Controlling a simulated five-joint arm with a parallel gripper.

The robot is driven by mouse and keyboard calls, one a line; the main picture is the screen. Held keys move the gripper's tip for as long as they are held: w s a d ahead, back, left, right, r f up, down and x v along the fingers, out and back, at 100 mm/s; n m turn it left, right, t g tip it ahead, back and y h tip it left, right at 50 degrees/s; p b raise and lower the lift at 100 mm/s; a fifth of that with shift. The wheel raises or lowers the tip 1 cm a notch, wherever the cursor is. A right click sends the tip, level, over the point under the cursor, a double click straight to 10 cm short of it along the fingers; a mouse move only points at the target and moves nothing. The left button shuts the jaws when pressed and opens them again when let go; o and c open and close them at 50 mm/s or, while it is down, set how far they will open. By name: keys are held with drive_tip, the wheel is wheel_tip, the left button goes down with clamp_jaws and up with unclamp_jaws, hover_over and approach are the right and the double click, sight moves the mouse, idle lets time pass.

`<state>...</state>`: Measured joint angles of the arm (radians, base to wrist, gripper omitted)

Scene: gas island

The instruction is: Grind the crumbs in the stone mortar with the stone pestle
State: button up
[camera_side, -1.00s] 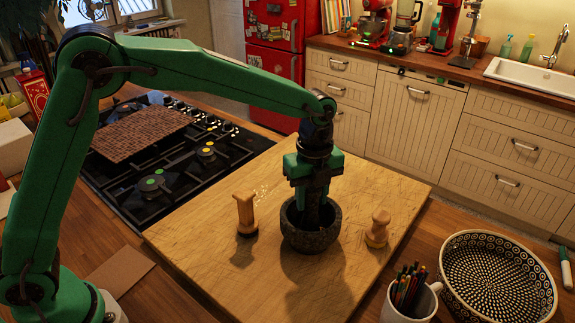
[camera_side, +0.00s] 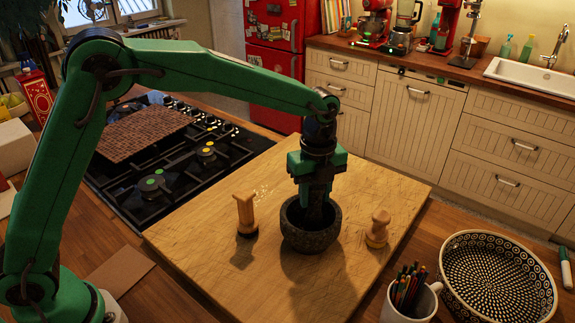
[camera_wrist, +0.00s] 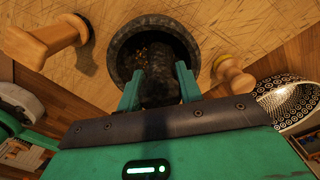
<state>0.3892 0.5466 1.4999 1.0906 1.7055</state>
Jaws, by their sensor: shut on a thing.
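The dark stone mortar (camera_side: 309,236) stands upright on the wooden board (camera_side: 200,240). My gripper (camera_side: 314,188) points down over it. In the wrist view my gripper's two green fingers (camera_wrist: 158,90) are shut on the dark stone pestle (camera_wrist: 160,84). The pestle's lower end is inside the mortar bowl (camera_wrist: 122,50). Small brown crumbs (camera_wrist: 146,52) show inside the bowl, beyond the pestle. In the side view the rim and my gripper hide the crumbs and the pestle's tip, so contact with the bottom cannot be told.
A wooden stamp-like tool (camera_side: 245,214) stands left of the mortar, and a shorter wooden one (camera_side: 378,229) stands to the right. The gas hob (camera_side: 170,160) lies behind left. A pencil mug (camera_side: 410,297) and patterned bowl (camera_side: 497,275) stand at front right. The board's front is clear.

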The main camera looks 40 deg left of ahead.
drive_tip(key=shift+s+a+f, duration=0.1)
drive_tip(key=shift+a+f, duration=0.1)
drive_tip(key=shift+f, duration=0.05)
drive_tip(key=shift+s+a, duration=0.3)
drive_tip(key=shift+a, duration=0.1)
drive_tip(key=shift+s, duration=0.15)
drive_tip(key=shift+s, duration=0.35)
drive_tip(key=shift+s, duration=0.1)
drive_tip(key=shift+s+d+r, duration=0.1)
drive_tip(key=shift+d, duration=0.15)
drive_tip(key=shift+s+d, duration=0.1)
drive_tip(key=shift+d, duration=0.2)
